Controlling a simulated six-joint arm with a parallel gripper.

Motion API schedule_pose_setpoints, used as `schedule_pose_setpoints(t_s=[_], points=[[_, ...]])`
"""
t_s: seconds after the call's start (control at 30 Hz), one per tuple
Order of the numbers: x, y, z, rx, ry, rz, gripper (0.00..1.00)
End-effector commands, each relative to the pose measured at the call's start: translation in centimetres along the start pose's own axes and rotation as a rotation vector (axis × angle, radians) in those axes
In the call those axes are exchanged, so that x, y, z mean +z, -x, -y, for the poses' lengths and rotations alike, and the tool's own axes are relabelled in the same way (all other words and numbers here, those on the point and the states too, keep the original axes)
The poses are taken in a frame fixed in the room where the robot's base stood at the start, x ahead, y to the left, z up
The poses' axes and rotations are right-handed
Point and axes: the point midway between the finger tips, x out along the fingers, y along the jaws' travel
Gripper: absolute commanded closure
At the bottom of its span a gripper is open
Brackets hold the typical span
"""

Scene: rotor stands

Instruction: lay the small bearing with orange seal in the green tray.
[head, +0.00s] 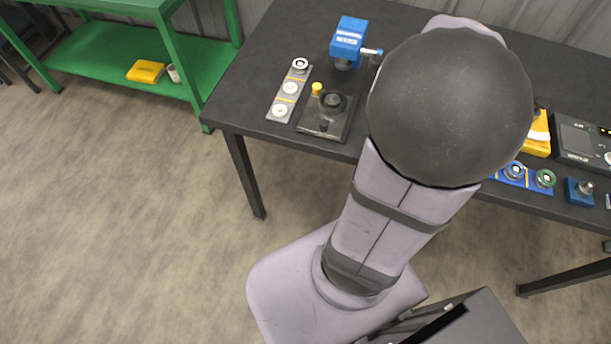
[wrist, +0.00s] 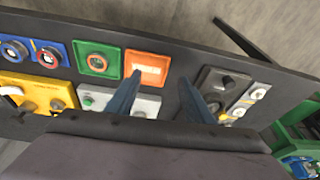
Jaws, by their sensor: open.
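The green tray (wrist: 84,47) is in the wrist view, left of my fingers, near the table edge at the top. A small round bearing with an orange ring (wrist: 97,62) lies inside it. My gripper (wrist: 155,98) is open, with its two blue-grey fingers spread apart and nothing visible between them. The fingers stand to the right of the green tray, apart from the bearing. In the head view I see neither the green tray nor the gripper; my arm covers the middle of the table.
An orange tray with a white label (wrist: 147,68) sits beside the green one. A blue tray (wrist: 31,47) with ringed parts lies left. A yellow device (wrist: 40,91), a dark fixture (head: 326,117), a grey strip of bearings (head: 289,90) and a blue press (head: 349,37) also stand there.

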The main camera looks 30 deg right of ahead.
Motion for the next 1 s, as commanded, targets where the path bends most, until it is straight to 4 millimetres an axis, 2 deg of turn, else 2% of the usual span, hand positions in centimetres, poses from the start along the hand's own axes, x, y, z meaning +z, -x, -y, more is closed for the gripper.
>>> schedule_pose_setpoints(t_s=[0.03,0.2,0.3,0.4,0.6,0.7,1.0], points=[[0.8,-0.4,3.1,-0.024,0.073,0.028,0.53],[4.7,-0.9,10.8,-0.072,0.274,0.121,0.53],[7.6,-0.9,14.2,-0.085,0.391,0.17,0.53],[10.6,-0.7,16.6,-0.088,0.497,0.213,0.53],[14.9,-0.3,19.0,-0.08,0.65,0.266,0.53],[15.9,-0.1,19.5,-0.075,0.69,0.276,0.53],[16.6,-0.1,19.6,-0.071,0.711,0.284,0.53]])
